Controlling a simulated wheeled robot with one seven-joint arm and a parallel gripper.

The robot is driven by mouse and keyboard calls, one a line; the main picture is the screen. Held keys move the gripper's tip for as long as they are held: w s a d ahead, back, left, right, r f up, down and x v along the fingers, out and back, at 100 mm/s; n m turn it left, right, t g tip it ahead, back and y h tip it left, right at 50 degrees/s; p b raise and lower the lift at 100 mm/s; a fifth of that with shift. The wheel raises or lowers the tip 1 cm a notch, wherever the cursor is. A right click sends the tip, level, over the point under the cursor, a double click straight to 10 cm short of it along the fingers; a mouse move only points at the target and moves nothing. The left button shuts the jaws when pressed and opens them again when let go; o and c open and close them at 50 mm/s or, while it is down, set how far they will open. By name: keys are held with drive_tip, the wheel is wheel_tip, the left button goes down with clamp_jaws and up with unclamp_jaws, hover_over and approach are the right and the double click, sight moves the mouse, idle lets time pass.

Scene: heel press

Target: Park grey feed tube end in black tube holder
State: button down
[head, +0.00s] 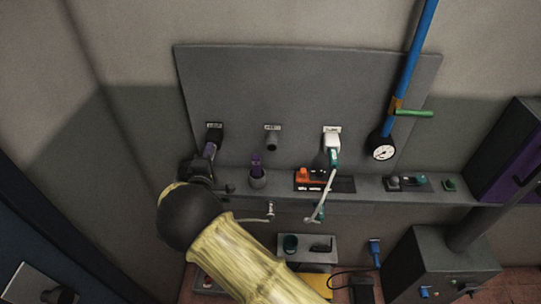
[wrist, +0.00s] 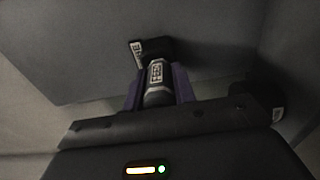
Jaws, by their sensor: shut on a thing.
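The grey feed tube end (wrist: 157,82) carries a white label and sits between the purple fingers of my gripper (wrist: 158,88) in the wrist view. My gripper is shut on it. Just beyond it, a black fitting (wrist: 158,48) with a white label plate is fixed to the grey panel; it looks like the black tube holder. It also shows at the panel's left in the head view (head: 214,135). The tube end's far side meets or overlaps the fitting; I cannot tell whether it is inside. In the head view my gripper (head: 209,152) is just below the fitting, and my arm hides part of this area.
On the panel (head: 300,80), a bare grey port (head: 272,138) and a white connector (head: 332,142) stand to the right. The shelf below holds a grey cup (head: 257,180) with a purple item and an orange-topped block (head: 303,175).

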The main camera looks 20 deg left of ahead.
drive_tip(key=shift+w, duration=0.2)
drive_tip(key=c, duration=1.1)
unclamp_jaws()
drive_tip(key=shift+o, duration=0.2)
drive_tip(key=shift+s, duration=0.1)
drive_tip(key=shift+s+d+f+b, duration=0.1)
drive_tip(key=shift+s+b, duration=0.25)
drive_tip(key=shift+s, duration=0.2)
drive_tip(key=b+v, duration=0.4)
drive_tip(key=v, duration=1.2)
drive_tip(key=shift+b, duration=0.3)
drive_tip(key=shift+d, duration=0.15)
